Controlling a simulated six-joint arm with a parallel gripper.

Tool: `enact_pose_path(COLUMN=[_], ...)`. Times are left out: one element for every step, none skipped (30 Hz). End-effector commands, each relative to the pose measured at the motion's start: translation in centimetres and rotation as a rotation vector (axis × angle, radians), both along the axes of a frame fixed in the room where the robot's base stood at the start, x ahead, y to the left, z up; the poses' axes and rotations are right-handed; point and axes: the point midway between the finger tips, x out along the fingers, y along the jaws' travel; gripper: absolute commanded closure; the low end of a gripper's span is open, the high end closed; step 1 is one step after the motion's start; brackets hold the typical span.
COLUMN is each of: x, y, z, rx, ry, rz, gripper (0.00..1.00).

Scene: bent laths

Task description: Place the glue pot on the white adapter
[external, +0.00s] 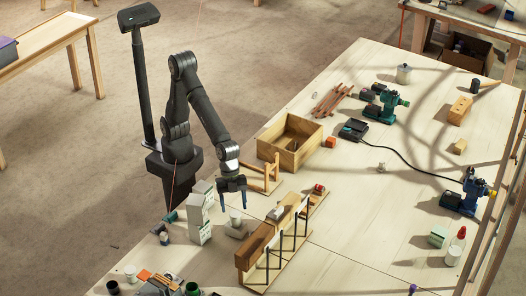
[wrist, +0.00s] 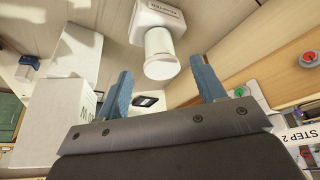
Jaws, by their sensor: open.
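The white adapter (external: 237,232) is a squat pale block on the bench, left of the long wooden beam; its lettered top shows in the wrist view (wrist: 166,12). A small white cylinder, which looks like the glue pot (external: 236,217), stands upright on the adapter. In the wrist view the pot (wrist: 160,52) overlaps the adapter's near edge, so the contact beneath it is hidden. My gripper (external: 232,203) is just above the pot. Its blue fingers (wrist: 161,66) are open, one to each side of the pot's top, with gaps and nothing held.
Tall white boxes (external: 200,212) stand close on the left. The wooden beam (external: 262,240) with dark clamps is close on the right. A wooden stand (external: 270,175) and open crate (external: 290,140) lie behind. The bench's right middle is mostly clear.

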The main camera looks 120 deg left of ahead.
Motion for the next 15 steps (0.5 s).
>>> enact_pose_path(x=[-0.3, -0.4, -0.7, -0.8, -0.9, -1.1, -1.2, -1.3, -1.4, -1.5, -1.6, -1.6, -1.7, -1.7, -1.7], y=[0.3, 0.5, 0.7, 0.9, 1.0, 1.2, 1.3, 1.4, 1.5, 1.6, 1.7, 1.7, 1.7, 1.8, 1.8], z=[1.2, 1.7, 2.5, 2.9, 3.4, 4.0, 4.4, 4.7, 5.1, 5.3, 5.5, 5.7, 5.8, 5.8, 5.9], rx=[-0.002, -0.001, -0.001, -0.001, 0.000, 0.000, -0.001, 0.000, 0.000, 0.000, 0.000, 0.000, 0.000, 0.000, 0.001], ry=[-0.004, -0.003, -0.003, -0.003, -0.003, -0.003, -0.003, -0.003, -0.001, -0.001, -0.001, -0.001, 0.000, 0.000, 0.000], rz=[0.001, 0.001, 0.001, 0.001, 0.001, 0.001, 0.001, 0.001, 0.000, 0.000, 0.000, 0.001, 0.001, 0.001, 0.001], gripper=[0.37, 0.37, 0.37, 0.37, 0.37, 0.37, 0.37, 0.37, 0.37, 0.37, 0.37, 0.37, 0.37, 0.37, 0.37])
